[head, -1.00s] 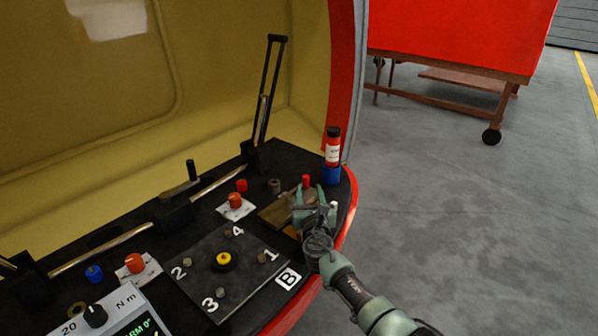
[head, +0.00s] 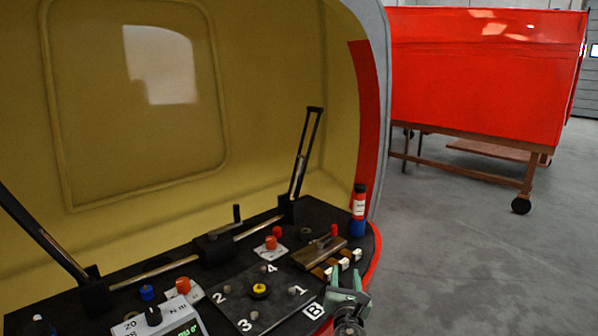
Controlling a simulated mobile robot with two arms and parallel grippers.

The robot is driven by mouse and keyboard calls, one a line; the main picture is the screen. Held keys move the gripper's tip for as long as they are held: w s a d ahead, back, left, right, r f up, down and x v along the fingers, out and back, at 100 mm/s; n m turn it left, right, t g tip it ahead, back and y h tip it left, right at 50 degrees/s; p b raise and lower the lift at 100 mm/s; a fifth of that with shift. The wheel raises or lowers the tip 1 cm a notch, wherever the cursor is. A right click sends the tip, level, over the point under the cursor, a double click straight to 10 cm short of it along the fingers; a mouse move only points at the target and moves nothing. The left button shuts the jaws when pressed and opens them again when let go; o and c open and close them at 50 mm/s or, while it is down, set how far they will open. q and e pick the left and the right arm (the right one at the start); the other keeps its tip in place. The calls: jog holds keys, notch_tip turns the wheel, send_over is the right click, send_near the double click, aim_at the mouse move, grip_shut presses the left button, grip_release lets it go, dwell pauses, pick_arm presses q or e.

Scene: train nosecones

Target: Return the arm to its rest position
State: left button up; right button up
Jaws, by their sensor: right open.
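My right gripper (head: 347,288) shows at the bottom of the head view, right of centre. It is open, with nothing seen between its fingers. It is over the front right edge of the black console (head: 210,275), beside the white "B" label (head: 314,310). A wooden block with a red-topped pin (head: 320,252) sits on the console just behind the gripper. The rest of the right arm is mostly cut off by the lower picture edge. My left gripper is not in view.
A red and blue bottle (head: 358,210) stands at the console's right corner. The numbered plate (head: 238,305) has a yellow-topped knob (head: 259,291). Grey floor (head: 470,270) to the right is clear, before a red nosecone (head: 480,80) on a wheeled stand.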

jog(key=s+d+f+m+g+h, duration=0.2)
jog(key=s+d+f+m+g, duration=0.25)
jog(key=s+f+m, duration=0.45)
jog(key=s+d+f+m+g+h, duration=0.1)
jog(key=s+d+f+m+g, duration=0.3)
jog(key=s+m, duration=0.8)
jog(key=s+m+g+y, duration=0.55)
jog(key=s+m, duration=0.45)
jog(key=s, duration=2.1)
jog(key=s+f+g, duration=0.2)
jog(key=s+f, duration=0.1)
jog(key=f, duration=2.7)
pick_arm(q)
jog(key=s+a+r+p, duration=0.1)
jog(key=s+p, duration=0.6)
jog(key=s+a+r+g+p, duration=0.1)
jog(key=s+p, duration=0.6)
jog(key=p, duration=0.1)
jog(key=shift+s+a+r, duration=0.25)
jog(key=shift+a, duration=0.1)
pick_arm(e)
jog(key=s+d+r, duration=0.2)
jog(key=s, duration=1.2)
jog(key=shift+s+d+r+n+g+h, duration=0.15)
jog(key=shift+s+r+n+g+h, duration=0.2)
jog(key=shift+g+h, duration=0.1)
